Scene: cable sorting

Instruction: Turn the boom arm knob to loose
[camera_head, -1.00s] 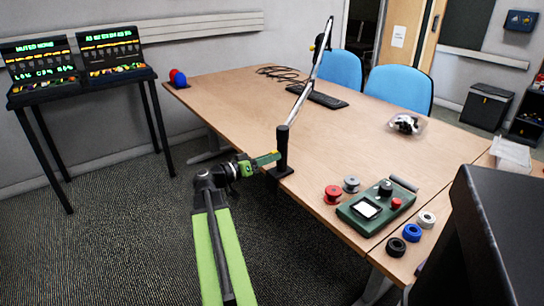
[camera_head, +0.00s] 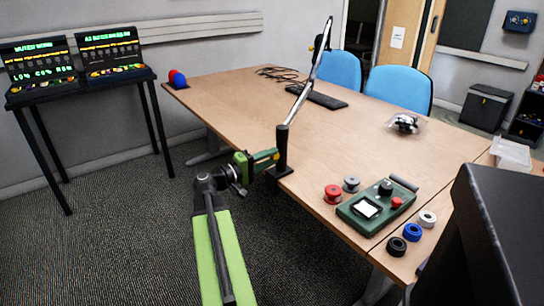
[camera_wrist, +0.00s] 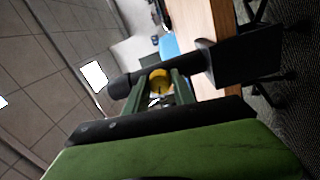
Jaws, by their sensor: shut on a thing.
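The boom arm (camera_head: 308,80) is a silver pole on a black base post (camera_head: 282,150), clamped at the table's near edge. In the wrist view the black post (camera_wrist: 232,62) lies sideways because the camera is rolled. A yellow knob (camera_wrist: 159,80) shows between the two green fingers of my gripper (camera_wrist: 160,92), which is shut on it. In the head view my gripper (camera_head: 264,157) reaches right to the post at the table edge, and the knob is hidden there. The knob's turn setting cannot be read.
The wooden table (camera_head: 240,100) holds a keyboard (camera_head: 327,99), a green device (camera_head: 377,204) and several spools, including a red one (camera_head: 332,194). Blue chairs (camera_head: 400,87) stand behind. A black stand with two screens (camera_head: 80,75) is at left. Open floor lies left of my arm.

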